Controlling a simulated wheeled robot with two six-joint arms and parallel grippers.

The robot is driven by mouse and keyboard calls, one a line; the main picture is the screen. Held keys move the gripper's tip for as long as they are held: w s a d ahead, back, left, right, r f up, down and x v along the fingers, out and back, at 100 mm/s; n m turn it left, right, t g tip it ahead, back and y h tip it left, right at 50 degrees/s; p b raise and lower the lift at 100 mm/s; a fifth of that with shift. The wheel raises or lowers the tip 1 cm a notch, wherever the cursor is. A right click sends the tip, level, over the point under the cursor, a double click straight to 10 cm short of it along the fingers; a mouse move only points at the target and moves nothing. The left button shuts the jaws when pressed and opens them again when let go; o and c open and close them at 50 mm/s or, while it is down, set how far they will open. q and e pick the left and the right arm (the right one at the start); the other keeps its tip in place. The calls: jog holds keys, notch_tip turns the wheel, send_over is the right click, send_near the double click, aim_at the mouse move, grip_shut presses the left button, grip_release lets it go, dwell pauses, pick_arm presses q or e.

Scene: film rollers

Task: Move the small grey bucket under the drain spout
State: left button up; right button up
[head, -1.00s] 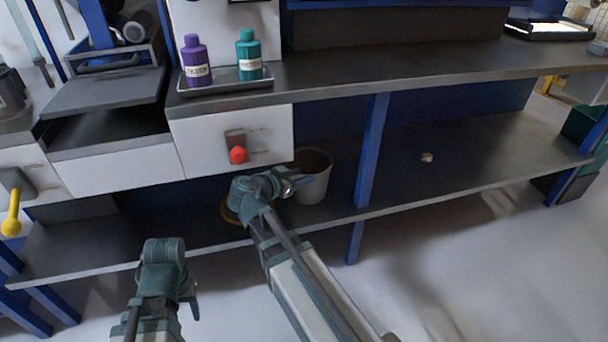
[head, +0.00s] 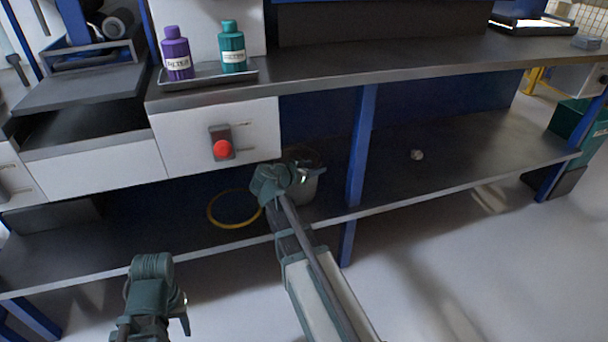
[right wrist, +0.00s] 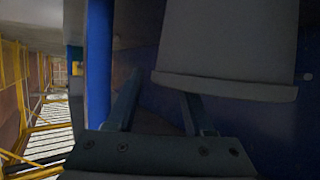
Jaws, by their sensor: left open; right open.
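The small grey bucket (head: 309,188) stands on the lower shelf, left of a blue post, partly hidden behind my right gripper (head: 312,174). In the right wrist view the bucket (right wrist: 228,45) fills the upper middle, its edge over one finger. My right gripper (right wrist: 158,105) is open at the bucket; I cannot tell whether it touches. My left gripper (head: 182,310) is open and empty, in front of the shelf at lower left. A yellow ring (head: 212,212) lies on the lower shelf, left of the bucket. I cannot make out the drain spout.
A white panel with a red knob (head: 222,150) hangs above the ring. A tray (head: 208,79) with a purple bottle (head: 177,53) and a teal bottle (head: 232,47) stands on the counter. A blue post (head: 360,150) is right of the bucket. A small pale object (head: 417,155) lies beyond it.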

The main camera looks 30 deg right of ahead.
jog(key=shift+x, duration=0.9)
